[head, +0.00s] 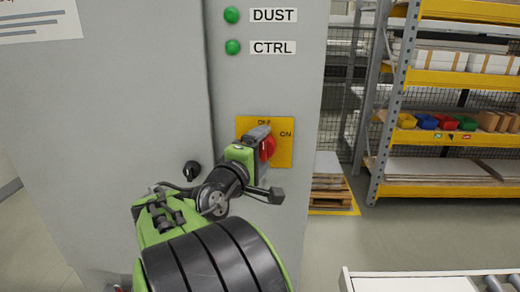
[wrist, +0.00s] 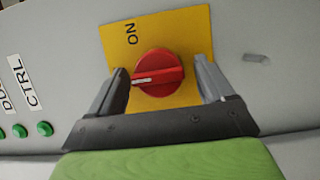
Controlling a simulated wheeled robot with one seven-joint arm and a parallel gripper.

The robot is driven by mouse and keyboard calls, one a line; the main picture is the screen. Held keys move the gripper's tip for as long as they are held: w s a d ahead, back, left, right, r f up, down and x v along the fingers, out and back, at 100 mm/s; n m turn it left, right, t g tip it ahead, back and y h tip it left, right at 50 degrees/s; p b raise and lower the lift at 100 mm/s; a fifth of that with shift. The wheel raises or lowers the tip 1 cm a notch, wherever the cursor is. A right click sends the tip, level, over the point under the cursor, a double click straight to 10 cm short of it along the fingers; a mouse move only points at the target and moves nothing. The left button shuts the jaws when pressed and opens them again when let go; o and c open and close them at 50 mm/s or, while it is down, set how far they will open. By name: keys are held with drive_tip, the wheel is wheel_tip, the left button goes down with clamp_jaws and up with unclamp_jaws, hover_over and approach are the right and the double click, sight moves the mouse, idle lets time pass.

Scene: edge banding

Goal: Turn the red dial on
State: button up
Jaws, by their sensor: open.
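The red dial (wrist: 158,72) sits on a yellow plate (wrist: 185,28) on the grey cabinet face. In the wrist view its white mark points left, and ON is printed above it. In the head view the dial (head: 267,148) is partly hidden by my gripper (head: 260,133); OFF is at the plate's top and ON at its right, so the mark points to the OFF side. My gripper (wrist: 162,76) is open, with one finger on each side of the dial. A gap shows at the right finger; whether the left one touches, I cannot tell.
Two green lamps (head: 232,31) labelled DUST and CTRL are higher on the cabinet (head: 270,95). A small black knob (head: 192,169) is left of my gripper. Shelving (head: 440,78) with bins and a pallet (head: 330,190) stand behind at the right.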

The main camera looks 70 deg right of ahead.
drive_tip(key=shift+d, duration=0.1)
drive_tip(key=c, duration=1)
drive_tip(key=m, duration=0.1)
drive_tip(key=m+y+p, duration=0.1)
drive_tip(key=m, duration=0.1)
drive_tip(key=shift+s+r+m+t+y, duration=0.1)
drive_tip(key=shift+r+m+t+y, duration=0.05)
drive_tip(key=shift+m+t+y, duration=0.15)
drive_tip(key=m+t+y, duration=0.1)
drive_tip(key=m, duration=0.2)
drive_tip(key=shift+s+t+b, duration=0.1)
drive_tip(key=shift+t+b, duration=0.2)
drive_tip(key=m+t+y+b, duration=0.1)
drive_tip(key=m, duration=0.2)
drive_tip(key=shift+s+m+t+b, duration=0.1)
drive_tip(key=shift+m+t+b, duration=0.2)
drive_tip(key=shift+t+b, duration=0.1)
drive_tip(key=m+t+y+b, duration=0.1)
drive_tip(key=m+t+b, duration=0.1)
drive_tip(key=m, duration=0.1)
drive_tip(key=shift+b, duration=0.3)
drive_tip(key=shift+r, duration=0.1)
